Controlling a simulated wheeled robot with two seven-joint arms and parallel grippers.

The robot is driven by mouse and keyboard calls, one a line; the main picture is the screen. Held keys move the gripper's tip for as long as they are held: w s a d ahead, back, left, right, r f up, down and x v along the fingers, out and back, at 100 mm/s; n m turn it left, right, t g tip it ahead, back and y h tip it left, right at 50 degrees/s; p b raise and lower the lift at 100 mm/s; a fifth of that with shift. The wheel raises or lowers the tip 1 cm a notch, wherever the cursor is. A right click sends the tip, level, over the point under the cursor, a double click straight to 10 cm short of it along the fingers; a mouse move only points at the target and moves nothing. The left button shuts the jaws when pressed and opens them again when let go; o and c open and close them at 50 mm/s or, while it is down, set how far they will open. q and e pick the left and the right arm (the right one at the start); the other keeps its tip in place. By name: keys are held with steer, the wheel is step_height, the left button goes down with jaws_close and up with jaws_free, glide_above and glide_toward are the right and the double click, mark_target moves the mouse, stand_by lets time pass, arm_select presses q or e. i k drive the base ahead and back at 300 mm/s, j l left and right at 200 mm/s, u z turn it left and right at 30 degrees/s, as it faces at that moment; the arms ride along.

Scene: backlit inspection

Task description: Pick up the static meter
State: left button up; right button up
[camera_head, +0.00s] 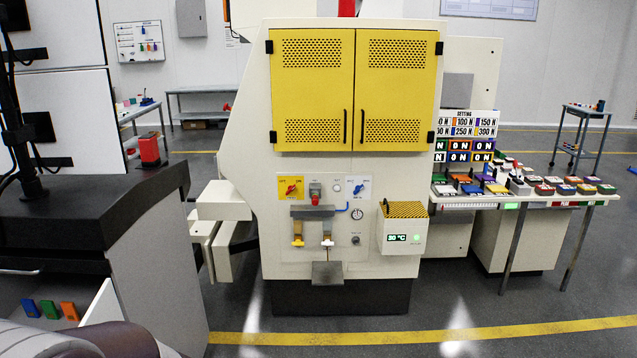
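No other thing in view is clearly a static meter. Neither of my grippers is in view. A rounded grey and brown shape at the bottom left looks like part of my own arm.
The dark bench (95,205) has an open drawer (102,308) holding coloured blocks. A cream machine with yellow doors (354,88) stands in the middle. A table (525,201) with coloured pieces stands right. Grey floor in front is clear, with a yellow line (420,336).

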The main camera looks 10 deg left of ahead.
mark_target(147, 143)
steer(key=i+u, duration=0.15)
steer(key=i, duration=0.55)
steer(key=i+u, duration=0.15)
steer(key=i, duration=0.6)
steer(key=i+l+u, duration=0.15)
steer(key=i, duration=0.55)
